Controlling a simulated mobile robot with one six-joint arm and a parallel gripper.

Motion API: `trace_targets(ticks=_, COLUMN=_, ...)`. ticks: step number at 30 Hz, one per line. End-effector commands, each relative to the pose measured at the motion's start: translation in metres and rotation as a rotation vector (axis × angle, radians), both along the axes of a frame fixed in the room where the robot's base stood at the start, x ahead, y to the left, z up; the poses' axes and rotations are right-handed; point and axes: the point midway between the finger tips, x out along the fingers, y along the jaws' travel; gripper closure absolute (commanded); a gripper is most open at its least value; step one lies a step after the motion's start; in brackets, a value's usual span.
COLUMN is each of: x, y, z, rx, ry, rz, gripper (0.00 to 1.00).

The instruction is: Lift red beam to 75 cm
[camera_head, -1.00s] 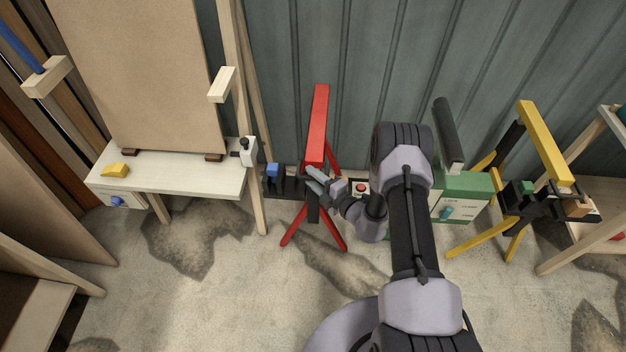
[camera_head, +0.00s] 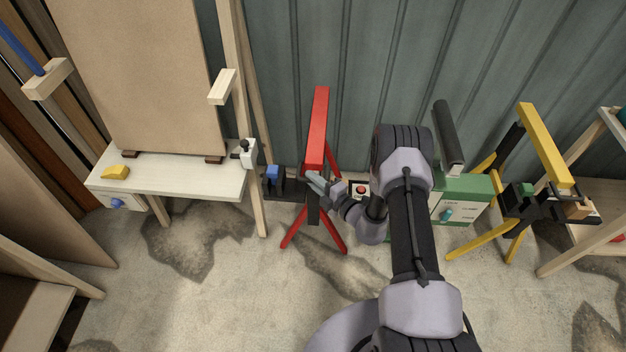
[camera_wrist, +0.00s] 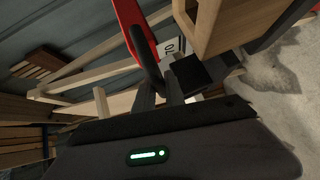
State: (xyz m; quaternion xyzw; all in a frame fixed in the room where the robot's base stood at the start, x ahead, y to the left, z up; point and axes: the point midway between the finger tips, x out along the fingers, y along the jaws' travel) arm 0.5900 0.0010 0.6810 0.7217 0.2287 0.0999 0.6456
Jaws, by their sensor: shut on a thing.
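The red beam (camera_head: 318,130) lies on top of a stand with red legs (camera_head: 293,228) near the wall. In the wrist view the red beam (camera_wrist: 130,22) shows at upper left. My gripper (camera_head: 313,180) is by the beam's near end, just below it. In the wrist view my gripper (camera_wrist: 158,92) has its fingers close together at a black handle (camera_wrist: 146,55) beside the beam, and it is shut on that handle. A white label (camera_wrist: 172,46) with black figures is behind, partly hidden; I cannot read a height from it.
A white bench (camera_head: 170,175) stands left. A green cabinet (camera_head: 478,187) and a yellow-beamed stand (camera_head: 540,140) are right. The floor in front is clear.

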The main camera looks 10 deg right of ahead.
Motion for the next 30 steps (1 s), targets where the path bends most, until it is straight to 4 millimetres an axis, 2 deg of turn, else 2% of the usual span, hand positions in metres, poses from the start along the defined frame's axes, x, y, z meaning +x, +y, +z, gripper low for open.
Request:
trace_targets(ticks=25, x=0.000, y=0.000, z=0.000, rx=0.000, ry=0.001, rz=0.000, gripper=1.00)
trace_targets(ticks=30, x=0.000, y=0.000, z=0.015, rx=0.000, ry=0.000, rz=0.000, gripper=1.00)
